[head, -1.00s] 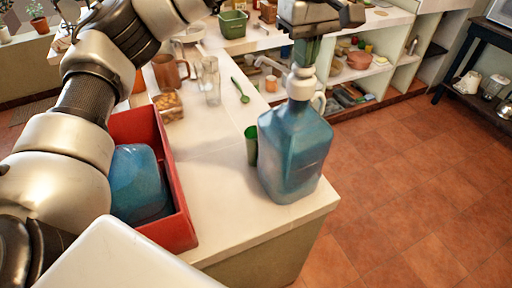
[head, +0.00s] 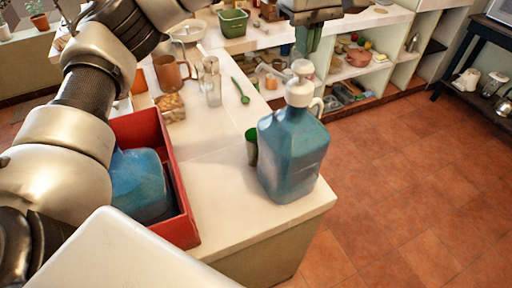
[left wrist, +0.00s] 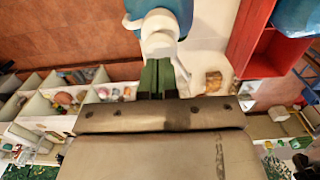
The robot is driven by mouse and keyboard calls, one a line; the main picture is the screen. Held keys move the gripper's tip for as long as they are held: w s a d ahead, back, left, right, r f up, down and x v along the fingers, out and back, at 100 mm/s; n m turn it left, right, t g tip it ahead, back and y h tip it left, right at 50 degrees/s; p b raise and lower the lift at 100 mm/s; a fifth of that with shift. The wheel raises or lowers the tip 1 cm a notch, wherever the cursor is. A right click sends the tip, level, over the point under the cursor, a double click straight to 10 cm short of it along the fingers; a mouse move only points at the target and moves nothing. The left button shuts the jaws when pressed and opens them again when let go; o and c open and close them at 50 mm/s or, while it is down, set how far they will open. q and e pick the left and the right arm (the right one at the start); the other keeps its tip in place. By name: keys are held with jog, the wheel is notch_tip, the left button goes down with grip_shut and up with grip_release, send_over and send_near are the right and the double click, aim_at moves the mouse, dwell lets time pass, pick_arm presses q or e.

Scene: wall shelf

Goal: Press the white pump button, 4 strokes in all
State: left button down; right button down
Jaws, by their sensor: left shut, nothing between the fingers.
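The blue pump bottle (head: 293,155) stands upright near the front corner of the white counter. Its white pump button (head: 301,72) is on top, above a white collar. My left gripper (head: 306,50) is shut and empty, its green fingers pointing down just above the button, with a small gap apparent. In the left wrist view, the shut green fingers (left wrist: 158,64) point at the white pump button (left wrist: 159,42), with part of the blue bottle (left wrist: 170,8) beyond it. My right gripper is not in view.
A red crate (head: 183,200) with a blue object inside stands left of the bottle. A green cup (head: 252,147) is close behind the bottle. The counter edge is right of the bottle.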

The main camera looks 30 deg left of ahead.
aim_at(304, 64)
pick_arm(q)
jog(key=shift+f, duration=0.15)
dwell(0.3)
jog(key=shift+f+b, duration=1.45)
jog(key=shift+f, duration=0.65)
jog(key=shift+r, duration=0.15)
jog(key=shift+r+p, duration=1.7)
jog(key=shift+r, duration=0.4)
jog(key=shift+r, duration=0.1)
notch_tip(304, 64, up, 6)
jog(key=p, duration=0.4)
jog(key=shift+p, duration=0.4)
